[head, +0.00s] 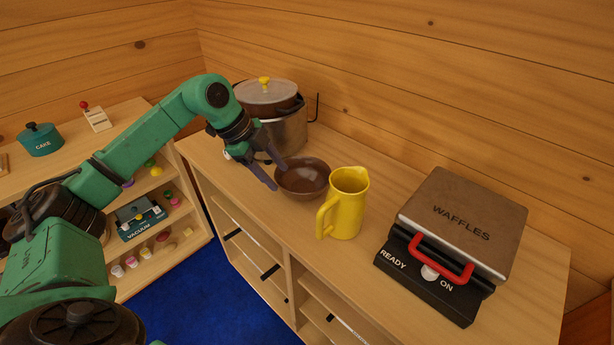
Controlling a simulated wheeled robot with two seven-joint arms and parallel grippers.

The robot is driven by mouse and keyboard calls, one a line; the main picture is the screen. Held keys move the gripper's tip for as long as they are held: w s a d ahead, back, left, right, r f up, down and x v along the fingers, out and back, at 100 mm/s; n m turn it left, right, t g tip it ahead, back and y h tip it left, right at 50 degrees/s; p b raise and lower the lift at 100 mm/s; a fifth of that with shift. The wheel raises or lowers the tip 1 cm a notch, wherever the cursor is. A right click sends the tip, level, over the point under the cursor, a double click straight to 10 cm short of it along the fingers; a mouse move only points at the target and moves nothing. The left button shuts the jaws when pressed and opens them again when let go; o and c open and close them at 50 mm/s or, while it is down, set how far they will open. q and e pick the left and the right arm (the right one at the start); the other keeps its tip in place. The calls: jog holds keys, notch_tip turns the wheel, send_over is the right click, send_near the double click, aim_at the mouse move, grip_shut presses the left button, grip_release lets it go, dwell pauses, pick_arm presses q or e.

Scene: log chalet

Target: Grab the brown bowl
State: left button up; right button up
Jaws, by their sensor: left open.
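The brown bowl (306,179) stands upright on the wooden counter, between the metal pot and the yellow pitcher. It looks empty inside. My left gripper (273,174) is open at the bowl's left side, with its fingers pointing down and right. One finger is by the bowl's near left rim and the other is by its far left rim. I cannot tell whether the fingers touch the rim or straddle it. My right gripper is not in this view.
A yellow pitcher (348,206) stands close to the bowl's right. A lidded metal pot (286,131) is behind it on the left. A waffle maker (461,228) fills the right of the counter (375,268). A shelf with small items (165,233) stands at left.

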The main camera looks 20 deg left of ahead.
aim_at(289, 190)
pick_arm(q)
jog(key=x, duration=0.3)
jog(key=shift+w+f, duration=0.2)
jog(key=shift+w, duration=0.15)
jog(key=p+x, duration=0.2)
jog(key=shift+w+f, duration=0.1)
jog(key=shift+f, duration=0.35)
jog(key=shift+s+x, duration=0.2)
jog(key=shift+x, duration=1.05)
jog(key=shift+w+f, duration=0.1)
jog(key=shift+f, duration=0.05)
jog(key=c, duration=0.8)
grip_shut()
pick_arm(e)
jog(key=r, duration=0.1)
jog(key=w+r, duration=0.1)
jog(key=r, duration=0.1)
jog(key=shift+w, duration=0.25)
